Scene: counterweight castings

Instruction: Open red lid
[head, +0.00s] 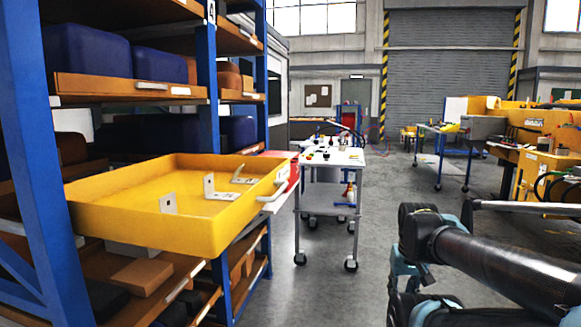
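A red object (293,178) shows just behind the right end of a yellow tray, in the head view. The tray and its pale handle cover much of it. I cannot tell whether this is the red lid or whether it is open or shut. My arm, with a dark tube and teal joints, fills the lower right of the view, well apart from the red object. My gripper's fingers do not show.
The yellow tray (140,233) with several pale brackets juts out from blue-framed shelves on the left. A wheeled cart (340,210) with small items stands beyond it. Yellow machines (535,125) stand at the right. The grey floor (350,290) between is clear.

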